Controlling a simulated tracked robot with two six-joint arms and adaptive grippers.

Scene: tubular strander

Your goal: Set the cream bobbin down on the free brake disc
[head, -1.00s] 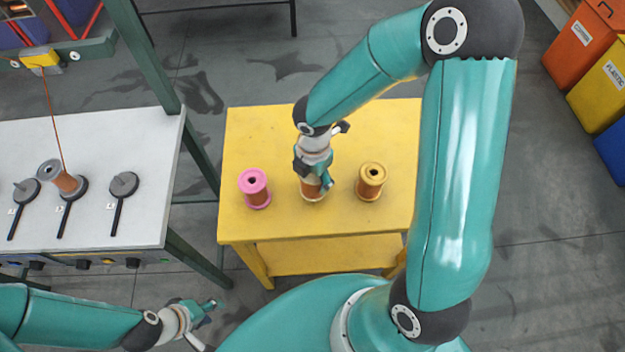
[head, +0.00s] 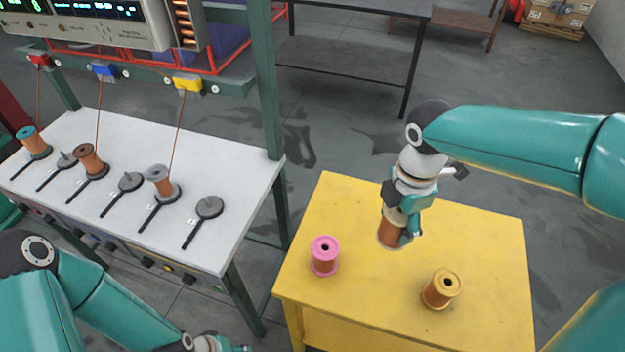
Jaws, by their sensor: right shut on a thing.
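My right gripper (head: 404,225) is shut on the cream bobbin (head: 391,232), which has copper-coloured winding and a pale flange. It is upright over the yellow table (head: 345,205) and appears raised a little; the gripper hides its upper part. On the white bench (head: 235,170), bare dark brake discs show at the right end (head: 209,207), in the middle (head: 130,181) and farther left (head: 67,160). My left gripper (head: 225,346) is cut off at the bottom edge.
A pink bobbin (head: 325,256) and a gold bobbin (head: 442,289) stand on the yellow table. A green post (head: 265,85) rises at the bench's right edge. Wires run down from a rail with a yellow block (head: 187,83). A floor gap separates bench and table.

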